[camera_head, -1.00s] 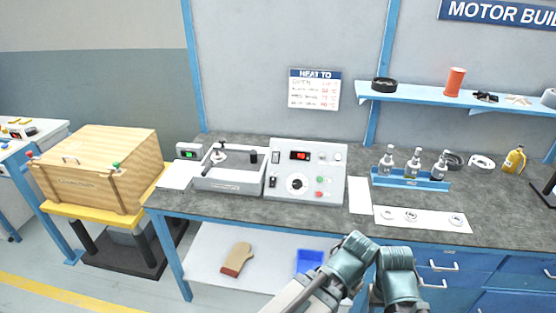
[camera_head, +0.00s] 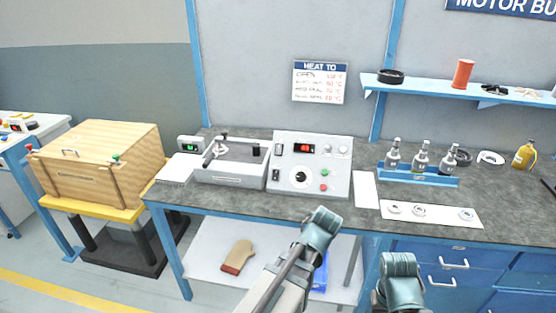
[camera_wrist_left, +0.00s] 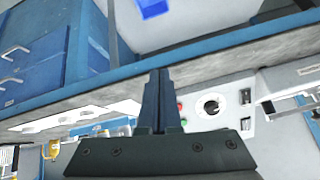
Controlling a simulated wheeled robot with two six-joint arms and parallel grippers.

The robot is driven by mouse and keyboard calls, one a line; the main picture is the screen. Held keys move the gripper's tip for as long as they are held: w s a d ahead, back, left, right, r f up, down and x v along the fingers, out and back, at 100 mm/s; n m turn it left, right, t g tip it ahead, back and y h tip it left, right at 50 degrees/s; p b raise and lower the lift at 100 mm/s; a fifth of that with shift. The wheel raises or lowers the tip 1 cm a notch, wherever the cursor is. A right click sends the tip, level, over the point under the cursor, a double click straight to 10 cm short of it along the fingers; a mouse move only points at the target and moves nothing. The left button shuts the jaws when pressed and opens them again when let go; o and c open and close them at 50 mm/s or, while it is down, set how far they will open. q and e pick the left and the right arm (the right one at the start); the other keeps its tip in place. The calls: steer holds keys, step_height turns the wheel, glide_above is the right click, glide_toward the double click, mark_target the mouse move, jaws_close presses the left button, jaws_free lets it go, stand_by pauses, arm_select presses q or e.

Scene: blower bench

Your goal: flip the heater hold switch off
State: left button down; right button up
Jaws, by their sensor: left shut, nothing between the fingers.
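The white control box (camera_head: 322,187) stands on the bench, with a red display, a dial (camera_head: 300,177), and red and green buttons. Two small dark switches, an upper one (camera_head: 279,149) and a lower one (camera_head: 273,174), sit at its left side. I cannot read their labels or positions. The wrist view shows the box upside down, with its dial (camera_wrist_left: 211,105) and switches (camera_wrist_left: 246,97) right of my fingers. My left gripper (camera_wrist_left: 158,72) is shut and empty, apart from the panel.
An open grey tray unit (camera_head: 230,181) adjoins the box on the left. A blue bottle rack (camera_head: 418,179) and a white strip with rings (camera_head: 440,214) lie to the right. The blue bench edge (camera_head: 225,212) runs between my arms and the box.

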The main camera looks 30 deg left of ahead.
arm_select(q)
steer(key=w+a+r+t+b, duration=0.1)
steer(key=w+a, duration=0.1)
steer(key=a, duration=0.1)
steer(key=w+a+r+n+t+y+b, duration=0.1)
steer(key=w+a+t, duration=0.1)
steer(key=w+a, duration=0.1)
steer(key=w+a+n+t+y+b, duration=0.1)
steer(key=w+a+t+b, duration=0.1)
steer(key=a, duration=0.3)
steer(key=shift+w+a+r, duration=0.15)
steer(key=shift+w+r, duration=0.25)
steer(key=shift+w, duration=0.25)
steer(key=w+a+r+t+y+b, duration=0.1)
steer(key=a+r+t+b, duration=0.3)
steer(key=a, duration=0.7)
step_height(320, 180, up, 4)
steer(key=shift+w+a+f+n+t, duration=0.25)
steer(key=shift+w+t, duration=0.35)
steer(key=shift+t, duration=0.6)
steer(key=shift+w, duration=0.15)
steer(key=b, duration=0.2)
glide_above(278, 162)
steer(key=shift+s+f, duration=0.2)
steer(key=shift+f, duration=0.35)
steer(key=shift+w+f, duration=0.15)
steer(key=shift+w, duration=0.1)
